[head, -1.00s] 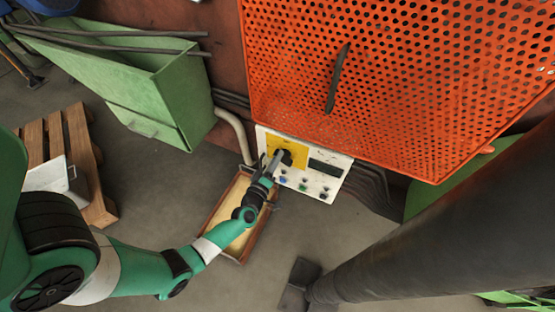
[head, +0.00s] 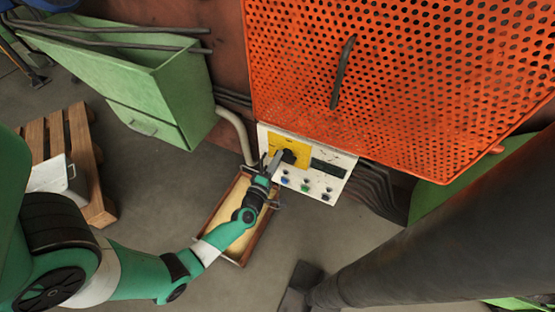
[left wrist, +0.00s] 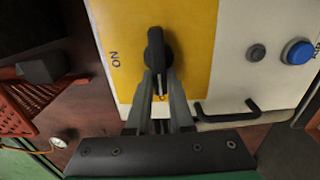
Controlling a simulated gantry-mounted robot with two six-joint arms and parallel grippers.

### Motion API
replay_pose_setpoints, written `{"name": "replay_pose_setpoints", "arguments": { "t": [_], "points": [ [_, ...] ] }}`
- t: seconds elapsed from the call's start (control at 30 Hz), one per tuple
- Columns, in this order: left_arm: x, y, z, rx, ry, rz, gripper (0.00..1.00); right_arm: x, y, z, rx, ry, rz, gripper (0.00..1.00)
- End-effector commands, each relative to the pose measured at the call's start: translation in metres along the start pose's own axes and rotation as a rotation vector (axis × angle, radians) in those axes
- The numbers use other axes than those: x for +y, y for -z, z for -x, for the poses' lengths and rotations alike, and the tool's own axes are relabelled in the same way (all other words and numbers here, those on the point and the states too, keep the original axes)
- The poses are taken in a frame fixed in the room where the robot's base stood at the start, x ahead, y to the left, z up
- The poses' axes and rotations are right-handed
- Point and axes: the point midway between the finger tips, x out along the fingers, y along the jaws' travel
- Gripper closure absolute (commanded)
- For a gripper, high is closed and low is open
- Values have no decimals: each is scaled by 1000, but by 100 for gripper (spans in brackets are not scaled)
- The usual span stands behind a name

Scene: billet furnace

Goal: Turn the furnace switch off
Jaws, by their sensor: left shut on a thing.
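The furnace switch (left wrist: 157,50) is a black rotary knob on a yellow plate (left wrist: 195,45). In the left wrist view its handle points down toward my gripper, and the lettering "ON" is on the plate to its left. The plate sits on the white control panel (head: 323,184) in the head view, where the knob (head: 289,156) also shows. My left gripper (left wrist: 160,88) is shut on the knob's handle, one finger on each side. It reaches the panel from below left in the head view (head: 277,160). My right gripper is not in view.
Blue and dark buttons (left wrist: 298,52) lie right of the yellow plate. A black handle (left wrist: 226,112) sticks out near the fingers. An orange perforated guard (head: 400,80) hangs above the panel. A wooden tray (head: 240,259) lies below my left forearm. A green bin (head: 150,75) stands left.

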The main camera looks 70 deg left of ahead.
Motion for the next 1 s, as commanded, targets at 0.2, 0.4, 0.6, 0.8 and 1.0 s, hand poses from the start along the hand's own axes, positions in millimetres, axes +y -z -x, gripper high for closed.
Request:
{"name": "replay_pose_setpoints", "arguments": {
  "t": [0.2, 0.4, 0.6, 0.8, 1.0],
  "points": [
    [0, 0, 0, 0, 1, 5, 100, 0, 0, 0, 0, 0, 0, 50],
    [0, 0, 0, 0, 1, 5, 66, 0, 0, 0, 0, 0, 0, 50],
    [0, 0, 0, 0, 1, 3, 50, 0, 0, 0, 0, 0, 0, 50],
    [0, 0, 2, 0, 1, 2, 50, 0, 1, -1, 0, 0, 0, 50],
    [2, -1, 30, -3, 4, 1, 50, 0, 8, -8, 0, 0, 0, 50]
  ]
}}
